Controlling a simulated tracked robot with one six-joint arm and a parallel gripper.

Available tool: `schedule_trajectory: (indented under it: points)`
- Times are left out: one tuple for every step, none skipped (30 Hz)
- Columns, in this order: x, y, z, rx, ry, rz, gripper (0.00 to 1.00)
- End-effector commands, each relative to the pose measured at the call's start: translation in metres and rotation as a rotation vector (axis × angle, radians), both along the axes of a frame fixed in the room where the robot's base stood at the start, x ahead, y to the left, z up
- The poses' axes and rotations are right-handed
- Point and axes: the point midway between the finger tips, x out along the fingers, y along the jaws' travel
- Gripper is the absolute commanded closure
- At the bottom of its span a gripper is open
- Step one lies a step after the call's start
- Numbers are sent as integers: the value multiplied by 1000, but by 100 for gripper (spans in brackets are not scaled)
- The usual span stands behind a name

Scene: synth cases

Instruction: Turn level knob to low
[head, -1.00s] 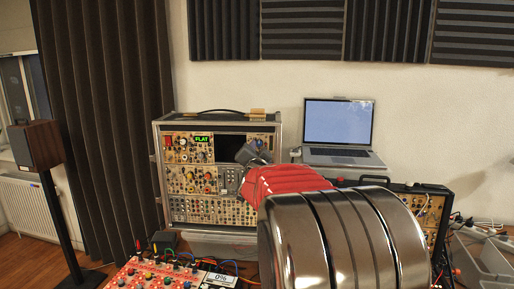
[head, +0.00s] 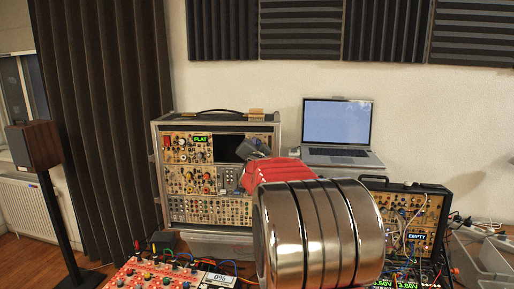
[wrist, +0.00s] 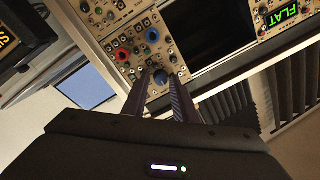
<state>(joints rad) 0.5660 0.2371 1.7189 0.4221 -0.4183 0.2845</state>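A tan module panel (wrist: 133,45) with several knobs fills the upper middle of the wrist view. A small blue knob (wrist: 161,77) shows between the fingertips of my gripper (wrist: 160,79). The fingers stand apart, one on each side of it, and I see no clear contact. A larger blue knob (wrist: 152,36) and a red knob (wrist: 122,55) sit on the same panel. I cannot read which knob is marked level. In the head view my gripper (head: 252,148) is at the upper right of the modular synth case (head: 160,190), and my arm hides the case's lower right.
A green FLAT display (head: 200,139) is on the case's top row. A laptop (head: 337,122) stands to the right. A second case (head: 440,215) with an EMPTY display (head: 419,237) is right of my arm. A red panel (head: 150,273) with cables lies in front.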

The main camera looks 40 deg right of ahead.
Motion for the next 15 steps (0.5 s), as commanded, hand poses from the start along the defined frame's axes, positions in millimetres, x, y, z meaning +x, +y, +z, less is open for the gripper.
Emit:
schedule_trajectory:
  points:
    - [0, 0, 0, 0, 0, 0, 78]
    - [0, 0, 0, 0, 0, 0, 80]
    - [0, 0, 0, 0, 0, 0, 83]
    - [0, 0, 0, 0, 0, 0, 85]
    - [0, 0, 0, 0, 0, 0, 87]
    - [0, 0, 0, 0, 0, 0, 90]
    - [0, 0, 0, 0, 0, 0, 92]
    - [0, 0, 0, 1, 1, 1, 94]
    - [0, 0, 0, 1, 1, 1, 97]
    - [0, 0, 0, 1, 1, 1, 99]
    - [0, 0, 0, 1, 1, 1, 100]
    - [0, 0, -1, 1, 1, 0, 100]
    - [0, 0, -1, 1, 1, 0, 100]
    - [0, 7, 0, 0, 1, 2, 100]
    - [0, 4, -1, 0, 2, 1, 100]
